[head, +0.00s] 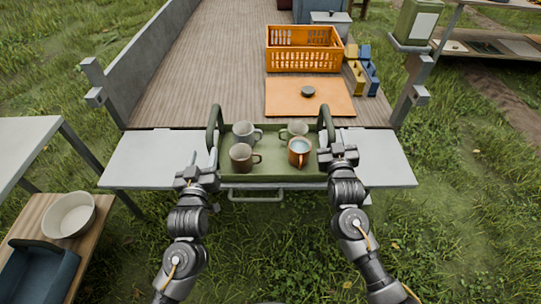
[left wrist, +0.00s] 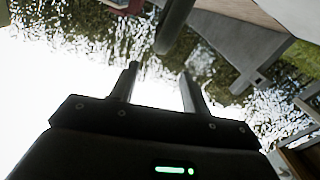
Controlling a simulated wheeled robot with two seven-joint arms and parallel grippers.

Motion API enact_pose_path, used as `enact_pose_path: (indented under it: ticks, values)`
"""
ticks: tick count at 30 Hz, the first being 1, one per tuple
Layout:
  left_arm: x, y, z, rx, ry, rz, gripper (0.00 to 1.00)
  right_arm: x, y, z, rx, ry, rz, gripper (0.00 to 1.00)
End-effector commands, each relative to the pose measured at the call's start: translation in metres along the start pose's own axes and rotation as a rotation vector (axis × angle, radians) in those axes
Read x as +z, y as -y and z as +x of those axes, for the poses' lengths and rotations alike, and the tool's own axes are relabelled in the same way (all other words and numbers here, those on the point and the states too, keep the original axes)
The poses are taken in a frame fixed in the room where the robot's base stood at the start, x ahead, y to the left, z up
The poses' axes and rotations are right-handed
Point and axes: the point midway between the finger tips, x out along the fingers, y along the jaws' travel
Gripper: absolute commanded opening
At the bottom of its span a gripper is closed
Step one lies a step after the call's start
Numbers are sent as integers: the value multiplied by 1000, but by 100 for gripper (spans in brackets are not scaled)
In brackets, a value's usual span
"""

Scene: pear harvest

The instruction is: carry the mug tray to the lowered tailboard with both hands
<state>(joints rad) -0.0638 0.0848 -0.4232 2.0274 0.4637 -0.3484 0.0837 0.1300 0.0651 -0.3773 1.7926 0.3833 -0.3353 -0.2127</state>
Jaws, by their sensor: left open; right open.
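The green mug tray (head: 270,178) rests on the lowered tailboard (head: 150,160), with an upright handle at each end. Several mugs stand upright in it: a grey mug (head: 243,132), a brown mug (head: 241,156), a pale green mug (head: 295,131) and an orange-brown mug (head: 299,152). My left gripper (head: 192,168) is open beside the tray's left end, apart from the left handle (head: 214,128). My right gripper (head: 337,150) is open close by the right handle (head: 327,123); I cannot tell whether they touch. In the left wrist view my left gripper's fingers (left wrist: 158,92) are spread with nothing between them.
On the wagon bed behind are an orange lid or board (head: 285,97) with a dark knob, an orange crate (head: 300,62), and yellow and blue items (head: 367,75). A bench at left holds a white bowl (head: 70,214) and a dark blue bin (head: 38,270). The tailboard's right end is clear.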

Motion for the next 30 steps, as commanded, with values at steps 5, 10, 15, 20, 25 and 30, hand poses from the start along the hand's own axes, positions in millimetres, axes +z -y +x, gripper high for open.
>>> enact_pose_path:
  ticks: [5, 10, 15, 20, 25, 30]
  values:
    - [0, 0, 0, 0, 0, 0, 47, 1, 0, -40, -1, 3, 1, 47]
    - [0, 0, 0, 0, 0, 0, 47, 0, 0, -67, -1, 2, 1, 47]
    - [0, 0, 0, 0, 0, 0, 47, 0, 0, -79, 0, 1, 0, 47]
    - [0, 0, 0, 0, 0, 0, 47, 0, 0, -82, 1, 0, 0, 47]
    - [0, 0, 0, 0, 0, 0, 47, 0, 0, -81, 0, 1, 0, 47]
    - [-2, 2, -6, 0, 1, 1, 47, -5, -1, -81, 0, 0, 0, 47]
